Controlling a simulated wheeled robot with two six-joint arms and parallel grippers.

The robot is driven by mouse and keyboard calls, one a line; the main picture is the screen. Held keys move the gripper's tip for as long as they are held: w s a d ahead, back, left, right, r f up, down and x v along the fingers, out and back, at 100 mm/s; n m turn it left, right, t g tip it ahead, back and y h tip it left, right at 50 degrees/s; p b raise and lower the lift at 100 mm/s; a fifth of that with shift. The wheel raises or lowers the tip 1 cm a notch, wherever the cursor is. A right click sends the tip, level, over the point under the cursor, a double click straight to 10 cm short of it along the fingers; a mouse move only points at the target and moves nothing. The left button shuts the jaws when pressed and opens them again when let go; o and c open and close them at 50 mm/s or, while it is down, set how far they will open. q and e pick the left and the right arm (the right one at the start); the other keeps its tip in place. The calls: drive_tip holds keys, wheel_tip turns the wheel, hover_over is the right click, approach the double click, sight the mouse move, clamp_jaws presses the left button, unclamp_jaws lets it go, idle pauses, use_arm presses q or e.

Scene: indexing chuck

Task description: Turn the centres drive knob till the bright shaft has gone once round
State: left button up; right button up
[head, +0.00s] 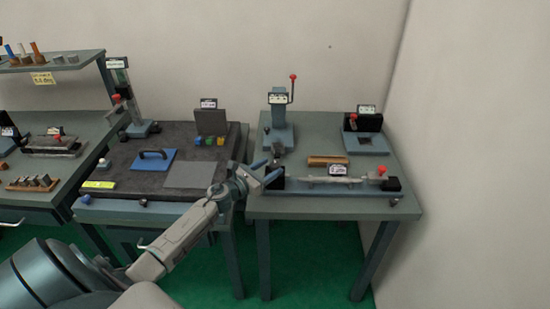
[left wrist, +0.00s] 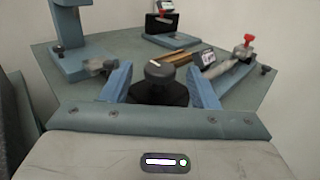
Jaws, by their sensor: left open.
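The centres fixture (head: 310,186) lies along the front of the right table. Its bright shaft (head: 335,179) runs lengthwise between a dark block (head: 275,183) at the left and a red-knobbed end (head: 382,169) at the right. In the left wrist view the dark round drive knob (left wrist: 158,70) sits on a black block, with the bright shaft (left wrist: 221,67) behind it to the right. My left gripper (head: 266,172) is open at the fixture's left end. Its blue fingers (left wrist: 159,78) stand on either side of the knob, with visible gaps. My right gripper is not in view.
A lever stand (head: 280,128) is behind the fixture, and a brown block (head: 328,160) lies between. A grey-blue device with a black upright (head: 366,142) stands at the back right.

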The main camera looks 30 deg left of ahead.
sight(273, 168)
use_arm(q)
drive_tip(key=shift+p+x, duration=0.35)
drive_tip(key=shift+x, duration=1.25)
drive_tip(key=c, duration=0.9)
drive_tip(key=shift+c, duration=0.2)
drive_tip(key=shift+d+n+y, duration=0.1)
drive_tip(key=shift+n+y, duration=0.2)
drive_tip(key=shift+n+y+p, duration=0.4)
drive_tip(key=shift+n+y, duration=0.8)
drive_tip(key=shift+y, duration=0.7)
drive_tip(key=shift+n+y, duration=0.8)
drive_tip(key=shift+y, duration=0.4)
